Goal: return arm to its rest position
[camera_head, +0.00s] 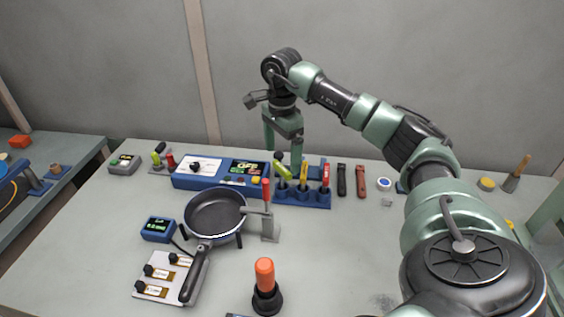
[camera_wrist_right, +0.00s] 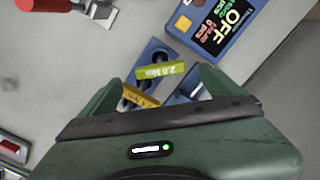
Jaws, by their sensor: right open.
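My right arm (camera_head: 385,125) reaches from the lower right up and across the bench to the back middle. My right gripper (camera_head: 283,152) points down above the blue tool rack (camera_head: 318,203), its green fingers apart and nothing seen between them. In the right wrist view, the open fingers (camera_wrist_right: 160,88) frame a yellow-green handle marked 2.0 Nm (camera_wrist_right: 165,74) and a yellow handle (camera_wrist_right: 140,96) in the rack below. In the head view, the handles stand in the rack under the gripper. My left gripper is not in view.
A blue control box (camera_head: 222,172) showing OFF stands left of the rack. A black pan (camera_head: 215,212) sits in front, beside a red-handled clamp (camera_head: 268,222). An orange-topped tool (camera_head: 265,285) stands near the front.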

